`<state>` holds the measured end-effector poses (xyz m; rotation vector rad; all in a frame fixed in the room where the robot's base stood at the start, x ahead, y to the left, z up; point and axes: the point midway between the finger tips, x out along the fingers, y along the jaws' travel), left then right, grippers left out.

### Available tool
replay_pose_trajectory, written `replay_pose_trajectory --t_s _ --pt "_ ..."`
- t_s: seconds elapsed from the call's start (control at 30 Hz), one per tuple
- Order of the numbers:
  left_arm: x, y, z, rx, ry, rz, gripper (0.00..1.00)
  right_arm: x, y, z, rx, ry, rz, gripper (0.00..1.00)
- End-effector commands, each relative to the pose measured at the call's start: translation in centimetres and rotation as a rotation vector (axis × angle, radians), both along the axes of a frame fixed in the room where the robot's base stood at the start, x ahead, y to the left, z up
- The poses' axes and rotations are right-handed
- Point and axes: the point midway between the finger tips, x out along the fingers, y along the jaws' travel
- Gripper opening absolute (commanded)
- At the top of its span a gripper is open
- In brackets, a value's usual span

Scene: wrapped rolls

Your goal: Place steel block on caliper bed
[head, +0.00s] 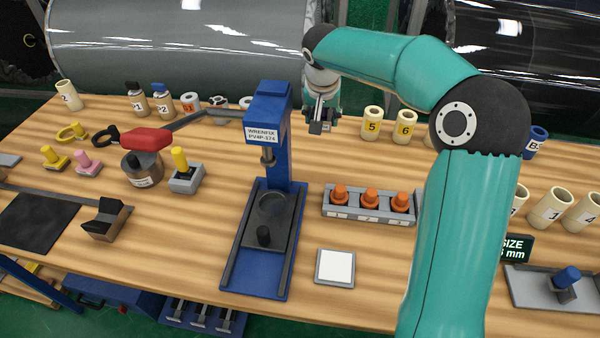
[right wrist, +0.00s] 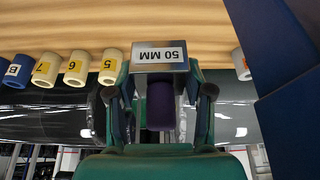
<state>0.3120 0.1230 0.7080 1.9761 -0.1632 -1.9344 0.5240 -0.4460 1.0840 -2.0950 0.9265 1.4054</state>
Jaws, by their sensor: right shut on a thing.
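The steel block (right wrist: 160,57), a grey metal piece labelled "50 MM", is between the fingers of my right gripper (right wrist: 160,85) in the right wrist view. In the head view my right gripper (head: 320,122) is shut on the block above the back of the bench, right of the blue press; the block is hardly visible there. The grey caliper bed (head: 525,288) lies at the right edge, carrying a blue-topped piece (head: 567,276), beside a black size display (head: 515,248) partly hidden by my arm. My left gripper is not in view.
The blue press (head: 270,110) stands mid-bench. A rack of orange-topped plugs (head: 369,203) and a white pad (head: 335,266) lie to its right. Cream rolls (head: 372,122) stand at the back; more stand behind the caliper bed. A large wrapped roll (head: 180,45) lies beyond the bench.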

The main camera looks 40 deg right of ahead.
Motion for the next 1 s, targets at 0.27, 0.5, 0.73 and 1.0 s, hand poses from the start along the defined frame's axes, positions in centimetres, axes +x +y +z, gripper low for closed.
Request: replay_pose_trajectory --t_s 0.27,0.5,0.73,1.0 --pt "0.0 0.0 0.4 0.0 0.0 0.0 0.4 -1.3 -1.2 -5.9 0.0 0.006 -0.026 0.0" --pt "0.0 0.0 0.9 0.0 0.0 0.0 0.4 -1.5 -1.4 -11.7 0.0 0.004 -0.03 0.0" --pt "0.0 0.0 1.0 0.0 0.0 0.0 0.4 -1.4 -1.4 -14.6 -0.001 -0.001 -0.031 0.0" --pt "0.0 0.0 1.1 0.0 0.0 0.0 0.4 -1.5 -1.4 -17.3 0.0 0.002 -0.031 0.0"
